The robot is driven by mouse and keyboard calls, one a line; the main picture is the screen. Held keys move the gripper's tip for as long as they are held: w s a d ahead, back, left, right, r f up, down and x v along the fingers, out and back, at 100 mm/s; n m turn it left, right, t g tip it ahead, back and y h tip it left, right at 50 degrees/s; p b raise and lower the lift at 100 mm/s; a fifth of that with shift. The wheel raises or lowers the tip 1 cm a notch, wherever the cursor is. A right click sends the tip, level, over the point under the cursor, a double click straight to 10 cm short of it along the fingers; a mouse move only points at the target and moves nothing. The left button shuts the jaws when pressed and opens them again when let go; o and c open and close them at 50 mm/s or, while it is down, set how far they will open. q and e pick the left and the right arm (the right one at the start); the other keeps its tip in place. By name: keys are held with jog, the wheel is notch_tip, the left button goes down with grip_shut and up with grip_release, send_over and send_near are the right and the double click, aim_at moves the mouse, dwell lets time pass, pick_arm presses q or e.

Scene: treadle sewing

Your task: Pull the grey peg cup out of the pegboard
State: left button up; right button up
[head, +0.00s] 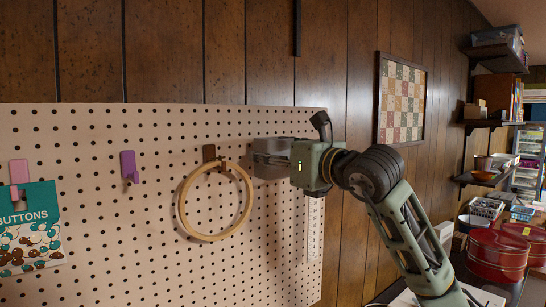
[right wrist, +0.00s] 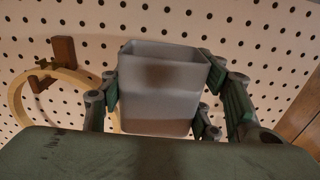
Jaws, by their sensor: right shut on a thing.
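The grey peg cup (head: 271,145) is at the right part of the pegboard (head: 105,235), close against it in the head view. In the right wrist view the cup (right wrist: 160,85) is an upright, open-topped box with the board behind it. My right gripper (head: 287,160) is shut on the cup, with green finger pads on both its sides, as the right wrist view shows (right wrist: 165,92). The back of the cup is hidden, so I cannot tell whether its pegs sit in the holes. My left gripper is not in view.
A wooden embroidery hoop (head: 183,212) hangs on a brown peg just left of the cup. A purple hook (head: 129,166), a pink clip (head: 19,172) and a buttons packet (head: 30,230) are farther left. Shelves (head: 487,124) and red tins (head: 495,255) stand at the right.

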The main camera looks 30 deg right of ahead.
jog(key=shift+s+d+b, duration=0.2)
jog(key=shift+s+b, duration=0.95)
jog(key=shift+s, duration=1.25)
